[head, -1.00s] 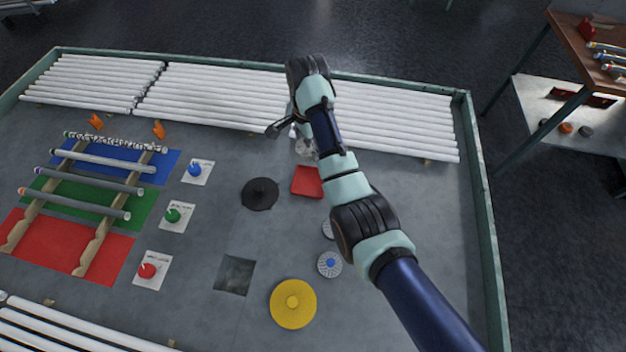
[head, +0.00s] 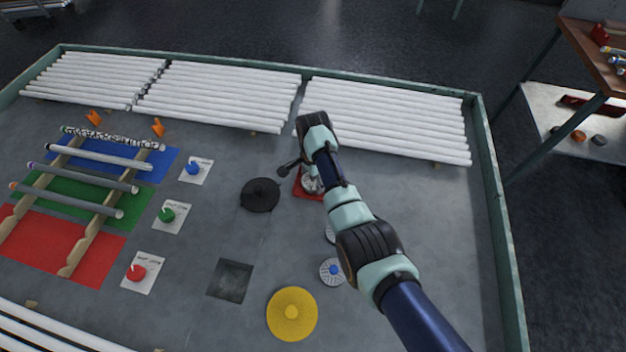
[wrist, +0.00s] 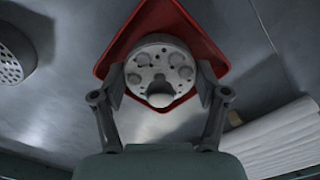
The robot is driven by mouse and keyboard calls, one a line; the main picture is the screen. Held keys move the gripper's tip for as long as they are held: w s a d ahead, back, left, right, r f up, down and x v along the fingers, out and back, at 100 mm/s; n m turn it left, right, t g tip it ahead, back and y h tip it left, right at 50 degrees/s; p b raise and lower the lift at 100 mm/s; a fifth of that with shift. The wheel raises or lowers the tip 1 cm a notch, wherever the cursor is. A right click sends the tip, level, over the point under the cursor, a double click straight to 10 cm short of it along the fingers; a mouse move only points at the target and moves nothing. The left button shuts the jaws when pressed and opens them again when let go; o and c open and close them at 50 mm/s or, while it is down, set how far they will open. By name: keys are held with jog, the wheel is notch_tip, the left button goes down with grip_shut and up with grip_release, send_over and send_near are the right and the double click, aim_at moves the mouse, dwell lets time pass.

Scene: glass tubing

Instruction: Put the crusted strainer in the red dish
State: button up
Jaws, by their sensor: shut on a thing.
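My gripper (wrist: 160,92) is shut on the strainer, with a finger on each side of it in the wrist view. The strainer (wrist: 160,68) is a grey round disc with several holes and a rounded knob. It lies over the red dish (wrist: 128,50), within its outline as seen from the wrist. In the head view the pale strainer (head: 311,185) shows beside my arm, over the red dish (head: 299,192), which is partly hidden. I cannot tell whether the strainer touches the dish floor.
A black disc (head: 260,195) lies just left of the dish. A blue-knobbed strainer (head: 332,271) and a yellow disc (head: 292,314) lie nearer. White tubes (head: 385,120) line the far edge. The floor right of my arm is clear.

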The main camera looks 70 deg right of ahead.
jog(key=shift+f, duration=0.1)
jog(key=o, duration=1.2)
jog(key=shift+c, duration=0.2)
jog(key=shift+r, duration=0.2)
notch_tip(320, 180, up, 12)
jog(key=p, duration=0.4)
jog(key=shift+p, duration=0.3)
jog(key=shift+w, duration=0.1)
